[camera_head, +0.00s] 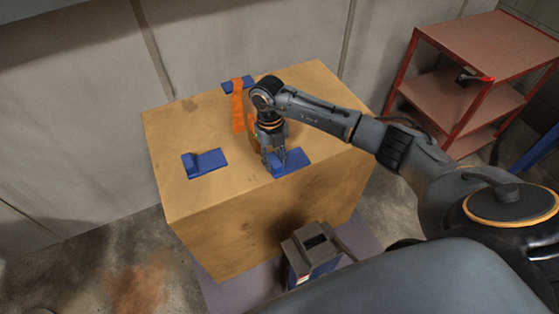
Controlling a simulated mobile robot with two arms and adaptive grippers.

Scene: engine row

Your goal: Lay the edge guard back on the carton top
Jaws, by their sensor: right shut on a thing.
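The large tan carton (215,215) stands against the wall with three blue pieces that look like edge guards at its top. The blue edge guard (293,160) at the front right of the top is at the fingertips of my right gripper (274,163), which points down and is shut on it. Whether this guard touches the carton top is hard to tell. A second blue guard (206,165) lies at the left, and a third (239,84) is at the back edge. My left gripper is not in view.
An orange strap (238,110) lies on the carton top behind my right gripper. A grey and blue box-shaped device (312,248) stands in front of the carton. A red shelf cart (490,45) is at the right. The carton top's left front is clear.

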